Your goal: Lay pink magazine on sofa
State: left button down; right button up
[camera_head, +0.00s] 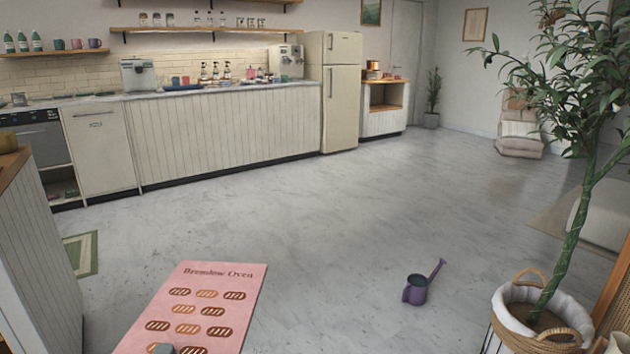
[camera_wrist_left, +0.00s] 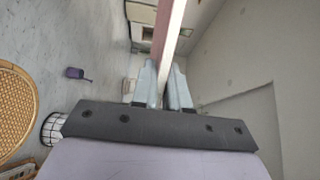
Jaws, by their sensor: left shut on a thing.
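The pink magazine (camera_head: 203,295), with "Bremlow Oven" and rows of brown ovals on its face, is held up at the bottom of the head view. In the left wrist view it shows edge-on as a thin strip (camera_wrist_left: 168,38) between the fingers of my left gripper (camera_wrist_left: 168,84). The left gripper is shut on its near end. My right gripper is not in view. A pale, cushion-like piece (camera_head: 603,216) at the right edge is partly hidden by the plant; I cannot tell whether it is the sofa.
A potted plant in a basket (camera_head: 530,310) fills the right front. A white counter (camera_head: 230,130) and fridge (camera_head: 341,95) line the back. The middle floor is clear.

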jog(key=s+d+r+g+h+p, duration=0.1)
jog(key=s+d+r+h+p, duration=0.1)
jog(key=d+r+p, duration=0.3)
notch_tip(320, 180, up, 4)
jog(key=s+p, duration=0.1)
jog(key=p, duration=1)
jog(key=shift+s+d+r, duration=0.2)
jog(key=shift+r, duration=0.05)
